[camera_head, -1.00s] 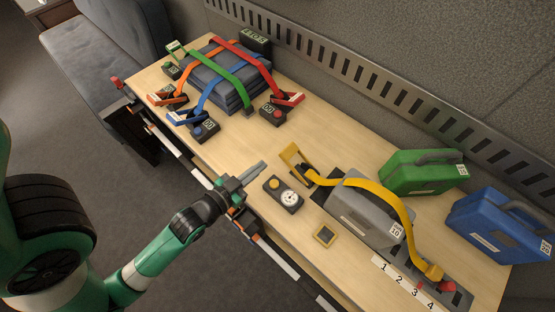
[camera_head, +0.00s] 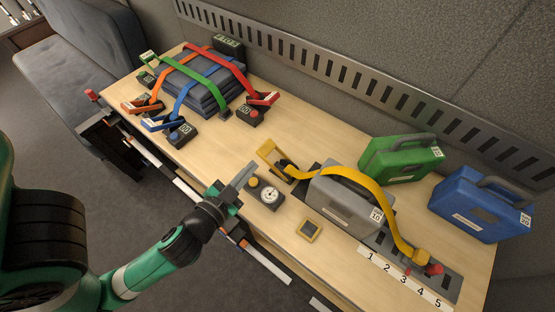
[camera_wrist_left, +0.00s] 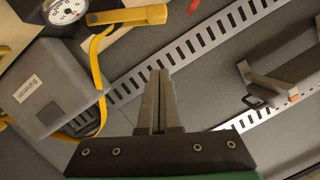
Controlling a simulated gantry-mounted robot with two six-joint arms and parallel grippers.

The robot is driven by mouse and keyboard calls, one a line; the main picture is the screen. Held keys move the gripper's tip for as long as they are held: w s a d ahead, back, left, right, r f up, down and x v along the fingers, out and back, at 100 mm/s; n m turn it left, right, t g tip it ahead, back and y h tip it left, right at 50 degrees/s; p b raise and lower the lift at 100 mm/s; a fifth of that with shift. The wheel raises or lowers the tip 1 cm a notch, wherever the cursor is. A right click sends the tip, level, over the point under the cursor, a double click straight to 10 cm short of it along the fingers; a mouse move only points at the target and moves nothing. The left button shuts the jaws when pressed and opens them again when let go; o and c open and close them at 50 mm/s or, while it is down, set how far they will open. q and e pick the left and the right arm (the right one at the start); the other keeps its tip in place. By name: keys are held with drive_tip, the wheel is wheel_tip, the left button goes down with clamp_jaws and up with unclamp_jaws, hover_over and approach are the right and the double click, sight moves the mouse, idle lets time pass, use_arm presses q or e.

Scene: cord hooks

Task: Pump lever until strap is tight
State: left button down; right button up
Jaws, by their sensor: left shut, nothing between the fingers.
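The yellow lever (camera_head: 271,152) stands raised at the left end of the yellow strap (camera_head: 345,172). The strap arches over the grey case (camera_head: 338,198) down to a yellow fitting at the rail on the right. A round white gauge (camera_head: 271,194) sits beside the lever's base. My left gripper (camera_head: 246,172) is shut and empty, to the left of the lever and apart from it. In the left wrist view its fingers (camera_wrist_left: 156,90) are together, with the yellow lever (camera_wrist_left: 128,16) and gauge (camera_wrist_left: 66,10) beyond. My right gripper is not in view.
Green (camera_head: 401,158) and blue (camera_head: 483,205) cases stand at the right. A dark stack (camera_head: 200,84) with several coloured straps and levers sits at the far left. A numbered strip (camera_head: 405,279) lies along the front right. The table middle is clear.

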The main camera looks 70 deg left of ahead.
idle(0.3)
use_arm(q)
drive_tip(key=p, duration=0.2)
hover_over(266, 156)
drive_tip(key=d, duration=0.2)
drive_tip(key=shift+w+a+f, duration=0.15)
drive_tip(key=shift+w+f, duration=0.05)
drive_tip(key=shift+f, duration=0.8)
drive_tip(key=f, duration=0.1)
drive_tip(key=a+f, duration=0.1)
drive_tip(key=f, duration=0.1)
drive_tip(key=shift+s+a+f, duration=0.3)
drive_tip(key=shift+a+f, duration=0.05)
drive_tip(key=shift+f, duration=0.05)
